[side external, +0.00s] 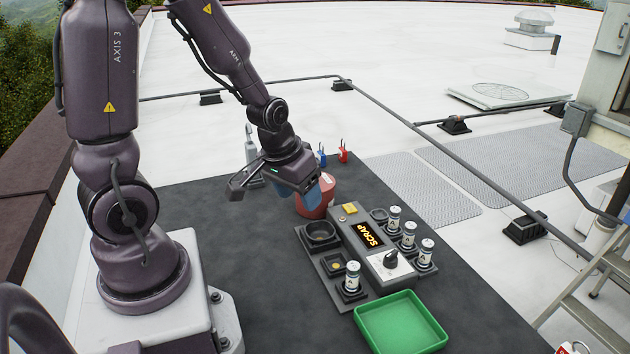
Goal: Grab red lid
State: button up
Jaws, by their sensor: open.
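A red round object (322,208), seemingly the red lid, sits on the dark mat (240,290) just behind the grey panel with the SCRAP display. Its upper left part is hidden behind my gripper (308,198). My gripper is open, tilted downward, with its blue fingers right at the red object. I cannot tell whether the fingers touch it or are around it.
The grey SCRAP panel (372,240) holds several white-labelled cylinders and dark round cups. A green tray (400,325) lies in front. Small red (343,157) and blue (322,160) items stand behind the gripper.

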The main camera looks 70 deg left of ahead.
jog(key=w+a+f+n+t+y, duration=0.1)
jog(key=a+f+n+t+y, duration=0.25)
jog(key=a+f, duration=0.5)
jog(key=w+a+r+t+y, duration=0.3)
jog(key=a+r+y, duration=0.2)
jog(key=r, duration=0.1)
jog(key=x, duration=1.2)
jog(key=shift+w+d+f, duration=0.15)
jog(key=shift+f, duration=0.05)
jog(key=c, duration=1)
jog(key=shift+r, duration=0.15)
